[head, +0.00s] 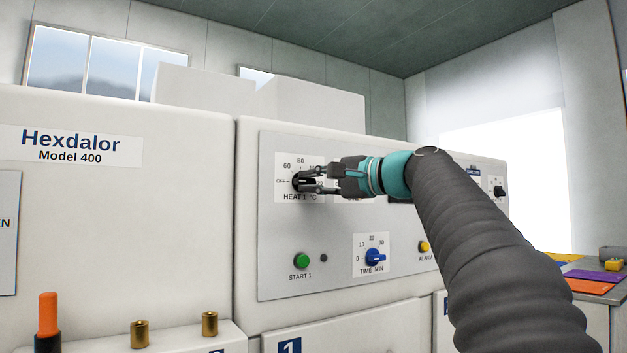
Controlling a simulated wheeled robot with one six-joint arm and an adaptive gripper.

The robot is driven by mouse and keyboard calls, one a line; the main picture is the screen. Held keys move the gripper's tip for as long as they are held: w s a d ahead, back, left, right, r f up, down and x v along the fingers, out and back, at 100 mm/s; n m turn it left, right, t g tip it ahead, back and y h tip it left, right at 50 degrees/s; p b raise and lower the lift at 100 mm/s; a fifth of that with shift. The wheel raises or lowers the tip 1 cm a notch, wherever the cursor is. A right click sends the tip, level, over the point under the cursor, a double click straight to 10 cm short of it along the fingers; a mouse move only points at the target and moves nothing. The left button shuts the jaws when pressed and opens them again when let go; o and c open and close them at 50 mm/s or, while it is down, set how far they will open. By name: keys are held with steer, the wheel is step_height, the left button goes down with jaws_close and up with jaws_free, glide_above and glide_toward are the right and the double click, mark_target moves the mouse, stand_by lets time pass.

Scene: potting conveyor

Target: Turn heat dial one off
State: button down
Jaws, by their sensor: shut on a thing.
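The heat dial one is a black knob (299,182) on a white scale plate (284,165) marked "HEAT 1 °C", on the panel of the white machine. The plate shows OFF at left and 60 and 80 above. My gripper (306,182) comes from the right and is shut on the knob, one finger above and one below it. The fingers and wrist hide the right part of the scale. I cannot tell clearly where the knob's pointer stands.
Below are a green START 1 button (301,260), a blue time dial (374,257) and a yellow alarm button (424,246). Another black dial (498,191) is at right. My arm covers much of the panel's right side. An orange-topped post (48,315) and brass posts (209,324) stand at lower left.

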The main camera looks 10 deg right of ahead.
stand_by(0.3)
steer(key=c, duration=1.2)
jaws_free()
steer(key=shift+o, duration=0.2)
steer(key=v, duration=1.2)
